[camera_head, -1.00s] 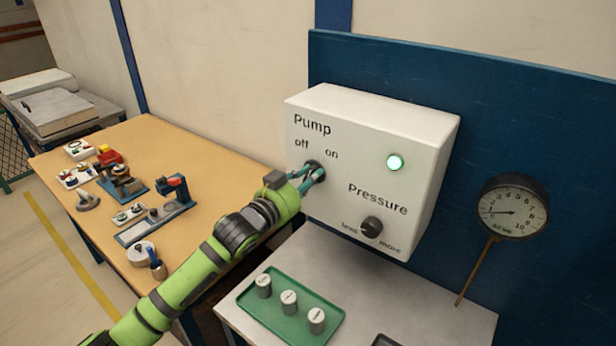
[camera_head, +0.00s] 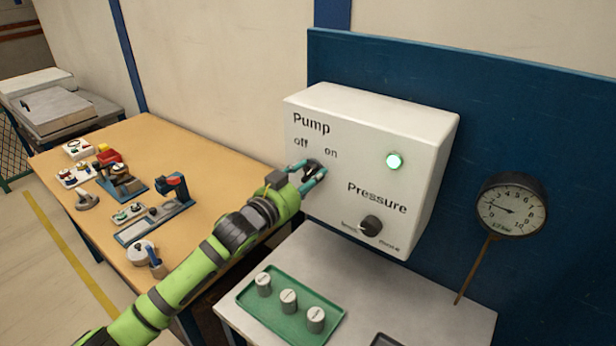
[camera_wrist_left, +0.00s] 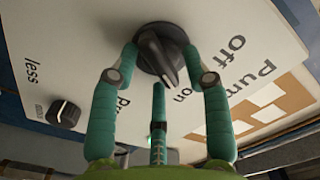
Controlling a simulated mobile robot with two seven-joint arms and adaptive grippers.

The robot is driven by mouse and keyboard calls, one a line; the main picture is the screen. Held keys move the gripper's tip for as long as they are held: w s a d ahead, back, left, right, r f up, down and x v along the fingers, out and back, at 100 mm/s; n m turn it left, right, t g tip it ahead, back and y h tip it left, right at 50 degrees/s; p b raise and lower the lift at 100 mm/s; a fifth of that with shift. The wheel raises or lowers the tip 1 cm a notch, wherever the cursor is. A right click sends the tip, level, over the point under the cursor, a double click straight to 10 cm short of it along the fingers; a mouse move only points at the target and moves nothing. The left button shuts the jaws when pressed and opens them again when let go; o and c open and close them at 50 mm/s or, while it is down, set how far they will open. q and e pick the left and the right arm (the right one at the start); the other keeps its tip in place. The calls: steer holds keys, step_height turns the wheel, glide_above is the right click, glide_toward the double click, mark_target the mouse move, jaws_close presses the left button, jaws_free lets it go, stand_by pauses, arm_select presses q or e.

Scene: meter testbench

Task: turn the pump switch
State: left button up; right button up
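The pump switch (camera_head: 315,166) is a dark round knob on the white control box (camera_head: 420,140), below the "off" and "on" labels. In the left wrist view the switch (camera_wrist_left: 165,52) has its pointer toward "on". My left gripper (camera_head: 308,173) is at the switch with its teal fingers apart. In the left wrist view the gripper (camera_wrist_left: 160,58) has one finger on each side of the knob, with visible gaps; contact at the tips is unclear. A third finger lies below the knob. The green lamp (camera_head: 394,161) is lit. My right gripper is not in view.
The pressure knob (camera_head: 370,225) sits lower right on the box. A round gauge (camera_head: 511,207) hangs on the blue panel. A green tray (camera_head: 250,312) with three weights stands on the grey table below. The wooden table (camera_head: 200,150) at left holds several tools.

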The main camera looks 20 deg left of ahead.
arm_select(q)
steer(key=v, duration=1.2)
stand_by(0.3)
